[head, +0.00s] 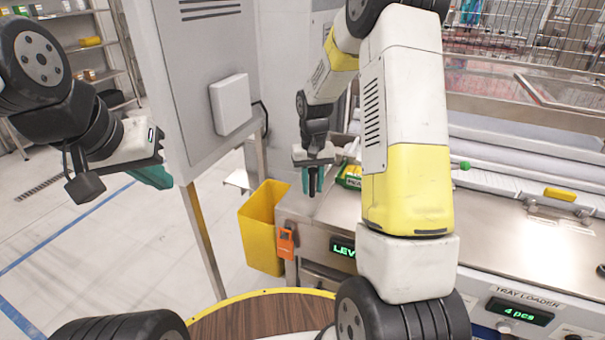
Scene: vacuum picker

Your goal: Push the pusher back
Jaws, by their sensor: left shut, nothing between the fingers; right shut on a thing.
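My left gripper (155,177) is at the left, in front of the grey cabinet, with its teal fingers shut and empty, far from the machine. My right gripper (313,184) points down over the left end of the steel machine (330,212). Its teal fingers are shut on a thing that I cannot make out. I cannot tell for sure which part is the pusher. A green round knob (463,165) shows on the machine's white rail, right of my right arm. My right arm hides much of the machine's middle.
A green packet (349,177) lies just right of my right gripper. A yellow block (560,194) is on the right. The grey cabinet (205,65) stands between my grippers. The left floor is clear.

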